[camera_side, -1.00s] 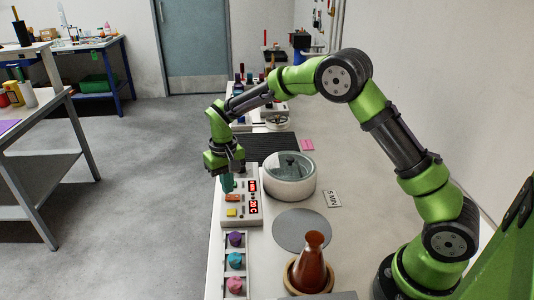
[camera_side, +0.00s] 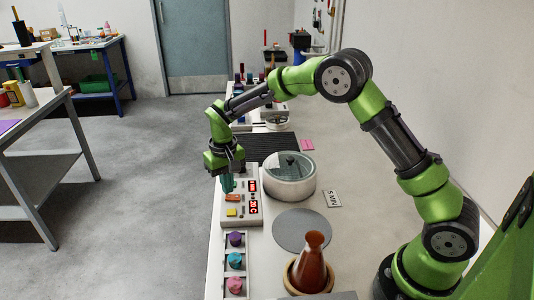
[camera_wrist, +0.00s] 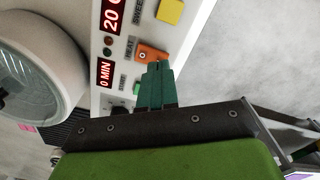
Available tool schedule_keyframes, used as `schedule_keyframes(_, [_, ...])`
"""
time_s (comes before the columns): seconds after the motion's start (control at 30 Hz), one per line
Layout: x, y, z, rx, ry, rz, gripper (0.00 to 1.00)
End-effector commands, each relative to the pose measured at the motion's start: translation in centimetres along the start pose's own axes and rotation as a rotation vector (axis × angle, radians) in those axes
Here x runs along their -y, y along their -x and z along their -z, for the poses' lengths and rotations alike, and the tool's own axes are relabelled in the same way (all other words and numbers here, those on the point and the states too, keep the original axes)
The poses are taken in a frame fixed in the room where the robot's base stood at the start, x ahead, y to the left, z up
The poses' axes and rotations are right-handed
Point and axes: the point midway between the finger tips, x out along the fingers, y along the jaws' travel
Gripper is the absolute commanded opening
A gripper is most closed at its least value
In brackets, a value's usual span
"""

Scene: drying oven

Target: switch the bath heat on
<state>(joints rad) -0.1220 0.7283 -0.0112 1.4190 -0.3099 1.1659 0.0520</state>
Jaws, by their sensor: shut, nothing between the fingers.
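The control panel (camera_side: 241,222) stands beside the round white bath (camera_side: 290,190) with its clear lid. Its orange switch (camera_side: 233,198) shows in the wrist view (camera_wrist: 151,54) next to the word HEAT. A red display (camera_wrist: 113,14) reads 20 and another (camera_wrist: 104,73) reads 0 MIN. My gripper (camera_side: 228,186) is shut and empty, pointing down over the panel. In the wrist view its teal fingertips (camera_wrist: 158,68) are right at the orange switch's edge and cover part of it. I cannot tell whether they touch it.
A yellow button (camera_wrist: 170,11) sits on the panel beyond the orange switch. A green button (camera_wrist: 136,88) is partly hidden by the fingers. Purple, blue and pink knobs (camera_side: 235,239) stand in front of the panel. A brown flask (camera_side: 311,262) stands at the front right.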

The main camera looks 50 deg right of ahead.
Motion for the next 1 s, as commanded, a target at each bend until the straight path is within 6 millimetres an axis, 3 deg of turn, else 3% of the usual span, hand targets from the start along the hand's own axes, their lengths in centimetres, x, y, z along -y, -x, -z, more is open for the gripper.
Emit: schedule_keyframes(1.0, [0.0, -1.6, 0.0, 0.001, -0.001, 0.0, 0.0])
